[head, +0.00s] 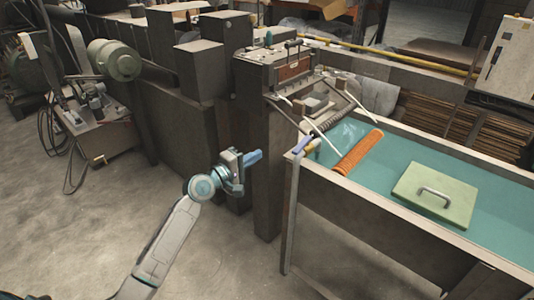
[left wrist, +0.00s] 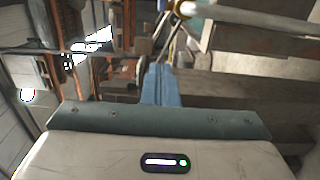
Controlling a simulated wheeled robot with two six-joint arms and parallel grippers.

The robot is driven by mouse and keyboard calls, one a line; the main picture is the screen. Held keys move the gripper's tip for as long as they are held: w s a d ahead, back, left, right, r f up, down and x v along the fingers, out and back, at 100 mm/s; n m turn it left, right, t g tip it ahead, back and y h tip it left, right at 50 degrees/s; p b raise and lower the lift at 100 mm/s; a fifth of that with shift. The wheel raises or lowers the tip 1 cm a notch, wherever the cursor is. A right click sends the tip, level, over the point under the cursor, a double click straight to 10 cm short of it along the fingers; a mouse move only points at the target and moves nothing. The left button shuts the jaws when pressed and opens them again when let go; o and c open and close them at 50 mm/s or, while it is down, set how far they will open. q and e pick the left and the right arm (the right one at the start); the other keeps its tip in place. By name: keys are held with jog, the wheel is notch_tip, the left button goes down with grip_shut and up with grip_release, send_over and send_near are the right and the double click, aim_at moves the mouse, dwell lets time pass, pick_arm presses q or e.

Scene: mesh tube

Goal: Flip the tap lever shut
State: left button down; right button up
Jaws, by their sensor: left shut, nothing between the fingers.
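My left gripper (head: 253,157) is shut and empty, its blue fingers pointing right, toward the near left corner of the tank. In the left wrist view its closed blue fingers (left wrist: 160,85) stand in the middle. A small purple-blue piece (head: 303,145) sits at that tank corner, to the right of the fingertips and apart from them in the picture. It may be the tap lever, but it is too small to tell its position. My right gripper is in neither view.
The long tank (head: 400,225) holds blue-green water, with an orange mesh tube (head: 358,152) and a green lid with a handle (head: 420,182). A dark post (head: 267,180) stands behind my gripper. Concrete floor (head: 90,230) is free at left.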

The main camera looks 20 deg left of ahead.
aim_at(302, 147)
pick_arm(q)
jog(key=w+d+p, duration=0.4)
jog(key=w+d, duration=0.3)
jog(key=shift+w+d, duration=0.15)
jog(key=shift+d, duration=0.2)
